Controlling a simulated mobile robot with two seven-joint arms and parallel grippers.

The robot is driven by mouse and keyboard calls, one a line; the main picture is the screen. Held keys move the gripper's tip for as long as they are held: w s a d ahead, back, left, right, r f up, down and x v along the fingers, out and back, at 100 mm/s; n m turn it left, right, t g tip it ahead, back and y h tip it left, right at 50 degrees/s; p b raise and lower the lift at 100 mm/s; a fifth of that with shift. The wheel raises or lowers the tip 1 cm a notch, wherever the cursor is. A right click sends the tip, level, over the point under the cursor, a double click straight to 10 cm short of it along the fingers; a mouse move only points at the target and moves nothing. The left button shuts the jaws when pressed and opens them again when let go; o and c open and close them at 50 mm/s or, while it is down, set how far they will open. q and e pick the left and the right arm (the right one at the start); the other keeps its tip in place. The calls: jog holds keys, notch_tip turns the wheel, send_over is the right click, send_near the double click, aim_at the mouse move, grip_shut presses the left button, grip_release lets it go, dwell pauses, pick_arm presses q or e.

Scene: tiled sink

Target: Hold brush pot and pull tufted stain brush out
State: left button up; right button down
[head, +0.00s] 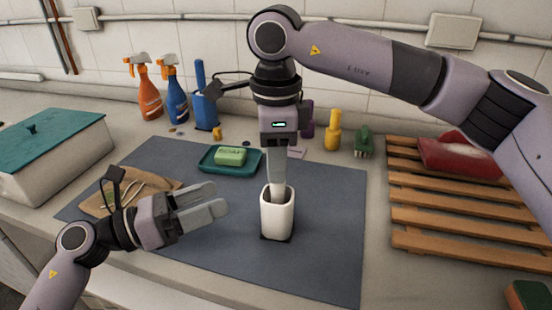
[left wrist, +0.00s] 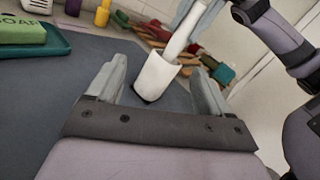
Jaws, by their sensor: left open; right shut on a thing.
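The white brush pot (head: 277,218) stands upright on a small dark base on the grey mat. It also shows in the left wrist view (left wrist: 155,76), beyond and between my left fingers. The tufted stain brush (left wrist: 182,36) stands in the pot with its pale handle out of the top; its tufted end is hidden inside. My right gripper (head: 277,183) points down from above and is shut on the brush handle. My left gripper (head: 212,199) is open and empty, left of the pot and apart from it, its fingers pointing toward it.
A soap bar (head: 231,156) lies on a teal tray (head: 216,166) behind the pot. Spray bottles (head: 150,100), a blue container (head: 205,112) and a yellow bottle (head: 333,133) stand at the back. A wooden rack (head: 440,215) is at right. The mat (head: 325,230) is clear right of the pot.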

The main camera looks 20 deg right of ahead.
aim_at(272, 220)
pick_arm(q)
jog(key=f+m+g+y, duration=0.1)
jog(key=m, duration=0.1)
jog(key=d+f+m+g+y, duration=0.2)
jog(key=f+m+y, duration=0.1)
jog(key=shift+s+m, duration=0.3)
jog(key=shift+s, duration=0.1)
jog(key=x, duration=1)
jog(key=shift+a, duration=0.1)
jog(key=shift+c, duration=1.3)
jog(key=o, duration=0.6)
jog(key=c, duration=0.9)
